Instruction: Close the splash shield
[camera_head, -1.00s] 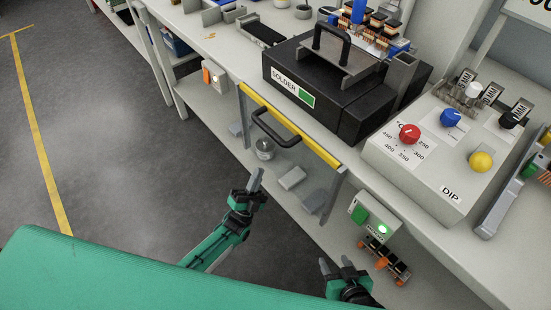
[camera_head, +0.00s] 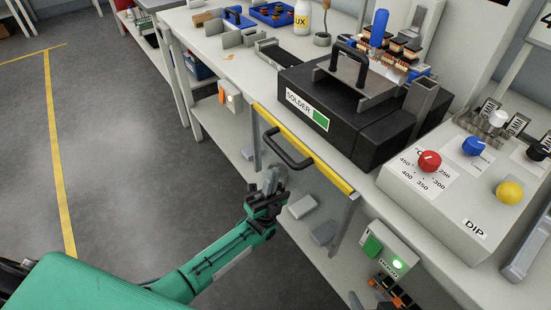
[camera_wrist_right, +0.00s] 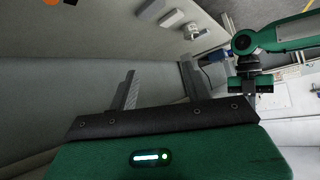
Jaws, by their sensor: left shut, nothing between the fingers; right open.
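The splash shield is a clear panel hanging at the bench front below the solder pot. It has a yellow top edge (camera_head: 325,167) and a black bar handle (camera_head: 287,150). My left gripper (camera_head: 271,180) is shut and empty, with its fingertips just below the handle's left part in the head view; I cannot tell whether they touch it. My right gripper shows in the right wrist view (camera_wrist_right: 158,92), open with nothing between its fingers.
The black solder pot (camera_head: 340,120) stands behind the yellow edge. A DIP control box (camera_head: 450,195) with coloured knobs is at right. A small box with a green light (camera_head: 390,250) is on the bench front. Open floor (camera_head: 110,150) lies at left.

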